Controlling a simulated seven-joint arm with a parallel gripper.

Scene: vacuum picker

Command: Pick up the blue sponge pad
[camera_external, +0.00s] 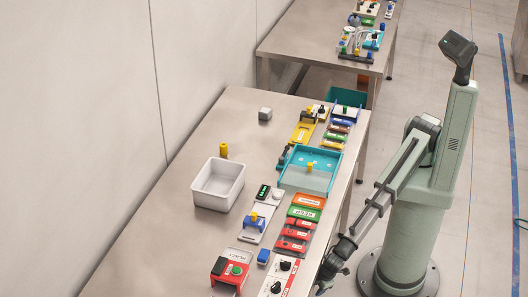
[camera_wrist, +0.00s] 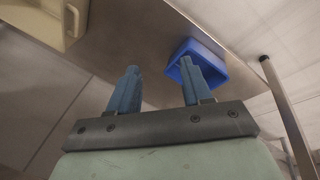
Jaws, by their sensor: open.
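A small blue block (camera_external: 263,256) lies on the near part of the steel table, between the red unit and the red pads; it looks like the sponge pad, but it is too small to be sure. My gripper (camera_external: 322,286) hangs off the table's right edge at the bottom, right of the block and apart from it. In the wrist view, the two blue fingers of my gripper (camera_wrist: 159,65) are spread with nothing between them. The blue block cannot be made out for certain in the wrist view.
The steel table (camera_external: 160,233) holds a white bin (camera_external: 198,203), a teal tray (camera_external: 291,186), a red unit (camera_external: 219,285) and a white panel with black knobs (camera_external: 266,292). Its left side is mostly bare. The wrist view shows a blue open box (camera_wrist: 217,62) and a cream container (camera_wrist: 52,30).

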